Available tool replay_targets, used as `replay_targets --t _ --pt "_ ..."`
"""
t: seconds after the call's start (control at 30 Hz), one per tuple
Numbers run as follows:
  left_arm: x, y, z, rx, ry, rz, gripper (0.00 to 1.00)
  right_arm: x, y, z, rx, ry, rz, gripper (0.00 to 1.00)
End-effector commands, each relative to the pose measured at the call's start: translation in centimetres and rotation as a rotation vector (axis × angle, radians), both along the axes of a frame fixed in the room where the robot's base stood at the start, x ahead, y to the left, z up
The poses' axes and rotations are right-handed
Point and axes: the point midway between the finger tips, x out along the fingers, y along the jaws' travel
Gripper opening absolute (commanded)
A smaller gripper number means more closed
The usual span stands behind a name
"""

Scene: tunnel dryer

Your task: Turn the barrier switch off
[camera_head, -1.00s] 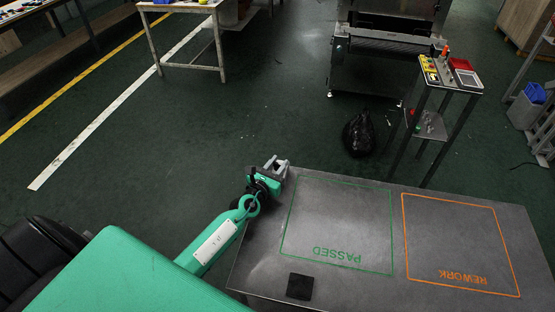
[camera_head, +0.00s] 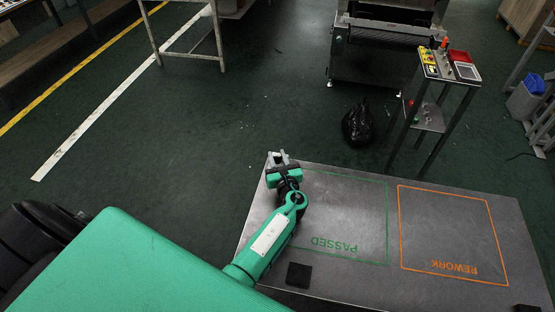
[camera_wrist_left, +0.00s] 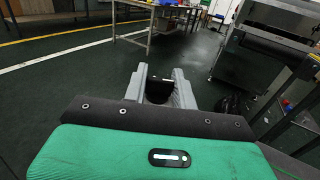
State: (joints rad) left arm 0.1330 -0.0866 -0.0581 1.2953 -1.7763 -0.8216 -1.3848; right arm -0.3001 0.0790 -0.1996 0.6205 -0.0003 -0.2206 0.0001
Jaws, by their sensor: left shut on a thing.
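A control panel (camera_head: 449,65) with yellow and red parts, several small buttons and an orange-red knob tops a slim stand to the right, beyond the table. Which control is the barrier switch is too small to tell. My left gripper (camera_head: 280,159) is at the far left corner of the grey table (camera_head: 340,283), well left of the panel and apart from it. In the left wrist view its two grey fingers (camera_wrist_left: 161,82) are closed on a dark object (camera_wrist_left: 158,92), mostly hidden between them. My right gripper is not in view.
The table has a green PASSED square and an orange REWORK square. A black pad (camera_head: 299,274) lies near its front edge. A black bag (camera_head: 358,125) sits on the floor left of the stand (camera_head: 427,118). A conveyor machine (camera_head: 388,40) stands behind. The floor at centre left is clear.

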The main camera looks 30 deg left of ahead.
Motion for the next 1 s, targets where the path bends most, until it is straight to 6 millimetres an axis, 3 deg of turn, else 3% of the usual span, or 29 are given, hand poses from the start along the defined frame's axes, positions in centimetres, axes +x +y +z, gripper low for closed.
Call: replay_targets --t 0.33,0.87,0.9,1.0 --pt "0.03 -0.05 -0.13 0.001 0.001 0.128 0.04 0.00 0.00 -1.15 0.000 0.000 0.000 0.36" --pt "0.02 0.01 0.01 0.001 -0.001 0.148 0.04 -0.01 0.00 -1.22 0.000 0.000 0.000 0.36" --pt "0.03 0.00 0.01 0.001 -0.001 0.147 0.35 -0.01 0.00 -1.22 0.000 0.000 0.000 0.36" --pt "0.04 0.01 0.02 0.001 -0.001 0.147 0.49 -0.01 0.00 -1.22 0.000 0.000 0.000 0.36"
